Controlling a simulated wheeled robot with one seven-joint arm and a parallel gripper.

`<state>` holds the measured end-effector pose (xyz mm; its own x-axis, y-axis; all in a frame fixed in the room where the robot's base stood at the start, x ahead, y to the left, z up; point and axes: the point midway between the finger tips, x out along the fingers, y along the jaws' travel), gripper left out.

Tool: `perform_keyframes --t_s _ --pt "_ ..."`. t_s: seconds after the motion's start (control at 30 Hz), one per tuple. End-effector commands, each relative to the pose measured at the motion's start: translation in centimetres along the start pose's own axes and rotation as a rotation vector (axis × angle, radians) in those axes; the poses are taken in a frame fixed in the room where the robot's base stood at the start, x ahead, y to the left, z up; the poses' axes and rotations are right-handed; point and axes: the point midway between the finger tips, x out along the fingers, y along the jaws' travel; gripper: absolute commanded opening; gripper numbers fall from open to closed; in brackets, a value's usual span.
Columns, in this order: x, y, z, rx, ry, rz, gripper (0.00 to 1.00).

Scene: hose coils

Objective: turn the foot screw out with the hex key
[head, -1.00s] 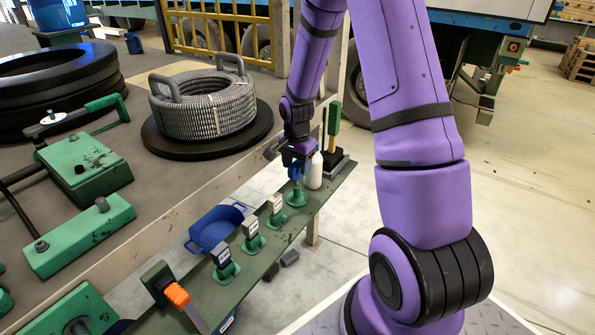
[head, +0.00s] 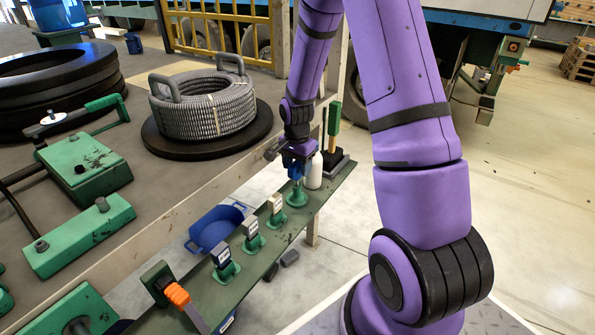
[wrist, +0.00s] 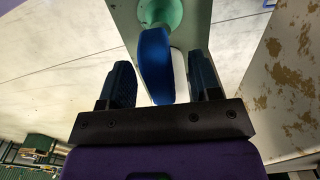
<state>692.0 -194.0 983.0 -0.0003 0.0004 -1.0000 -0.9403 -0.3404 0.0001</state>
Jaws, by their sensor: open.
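My gripper (head: 292,162) is open above the far end of a green shelf. A blue handle (wrist: 154,62) stands between its two fingers (wrist: 160,75) in the wrist view, with a visible gap on both sides. The handle rises from a round green holder (head: 296,197). I cannot tell whether it belongs to the hex key, as its lower part is hidden. On the deck at left, a green block (head: 80,235) carries grey bolt heads (head: 41,246). I cannot tell which of these is the foot screw.
The green shelf (head: 262,262) also carries several labelled stands (head: 251,232), a white bottle (head: 314,172) and an orange-handled tool (head: 178,295). A blue tub (head: 214,230) is below it. A hose coil (head: 208,105) lies on the deck. Open floor is at right.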

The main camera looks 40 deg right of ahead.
Motion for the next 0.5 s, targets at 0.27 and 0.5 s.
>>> perform_keyframes --t_s 0.27,0.5 --pt "-0.01 -0.03 0.02 -0.001 0.0 0.0 0.28" --pt "-0.02 -0.03 0.01 -0.001 0.0 0.0 0.0"
